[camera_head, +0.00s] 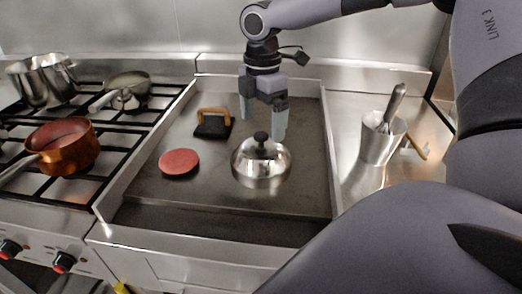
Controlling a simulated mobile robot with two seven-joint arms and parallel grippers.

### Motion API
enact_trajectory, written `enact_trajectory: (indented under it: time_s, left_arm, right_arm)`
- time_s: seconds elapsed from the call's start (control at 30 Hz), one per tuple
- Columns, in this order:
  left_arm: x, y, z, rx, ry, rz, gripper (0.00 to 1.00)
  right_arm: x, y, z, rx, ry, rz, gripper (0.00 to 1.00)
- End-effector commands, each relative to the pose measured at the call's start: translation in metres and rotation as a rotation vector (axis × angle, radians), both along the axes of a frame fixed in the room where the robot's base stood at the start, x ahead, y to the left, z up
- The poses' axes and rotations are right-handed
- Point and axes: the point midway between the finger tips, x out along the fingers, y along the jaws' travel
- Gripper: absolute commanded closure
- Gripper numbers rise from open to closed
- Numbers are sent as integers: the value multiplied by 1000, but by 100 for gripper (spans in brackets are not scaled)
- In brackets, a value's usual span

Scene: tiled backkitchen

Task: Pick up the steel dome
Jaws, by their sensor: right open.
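The steel dome (261,168) is shiny, with a black knob (262,141) on top. It sits upright on the flat griddle plate (210,193). My right gripper (262,128) is open and points down over the dome, its fingertips close to the knob. From this view I cannot tell whether the fingers are beside the knob or behind it. I see nothing held between the fingers. My left gripper is not in the head view.
A raw red patty (179,162) and a black press with a wooden handle (212,126) lie left of the dome. A steel utensil holder (379,140) stands at the right. A copper pan (63,147) and other pots stand on the stove at the left.

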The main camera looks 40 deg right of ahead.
Motion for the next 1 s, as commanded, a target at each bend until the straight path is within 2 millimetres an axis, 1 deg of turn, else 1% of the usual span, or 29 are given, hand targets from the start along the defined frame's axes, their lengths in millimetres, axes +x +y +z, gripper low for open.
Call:
enact_trajectory:
  time_s: [0.03, 0.23, 0.33, 0.53, 0.57, 0.6, 0.67, 0.7, 0.77, 0.8, 0.83, 0.87, 1.0]
  left_arm:
    - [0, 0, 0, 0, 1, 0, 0]
    - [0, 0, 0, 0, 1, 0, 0]
    - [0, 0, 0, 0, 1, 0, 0]
    - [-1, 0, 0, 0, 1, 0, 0]
    - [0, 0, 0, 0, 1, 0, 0]
    - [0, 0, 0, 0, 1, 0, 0]
    - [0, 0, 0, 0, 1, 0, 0]
    - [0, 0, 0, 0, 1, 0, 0]
    - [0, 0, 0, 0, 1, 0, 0]
    - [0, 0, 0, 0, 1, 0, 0]
    - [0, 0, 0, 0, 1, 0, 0]
    - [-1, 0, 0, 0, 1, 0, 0]
    - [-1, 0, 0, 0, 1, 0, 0]
  right_arm:
    - [-1, 2, -9, -2, 5, 1, 0]
    - [-1, 4, -35, -2, 3, 0, 0]
    - [-1, 4, -40, -1, 2, 0, 0]
    - [-1, 4, -41, 0, 1, 0, 0]
    - [-1, 4, -41, 0, 1, 0, 6]
    - [-1, 4, -41, 0, 1, 0, 20]
    - [-1, 4, -41, 0, 0, 0, 39]
    - [-1, 4, -41, -1, 1, 0, 52]
    - [-1, 4, -41, -1, 1, 0, 72]
    - [-1, 4, -41, -1, 2, 0, 85]
    - [-1, 4, -41, -1, 2, 0, 94]
    - [-1, 4, -41, -1, 2, 0, 100]
    - [-1, 4, -41, -1, 2, 0, 100]
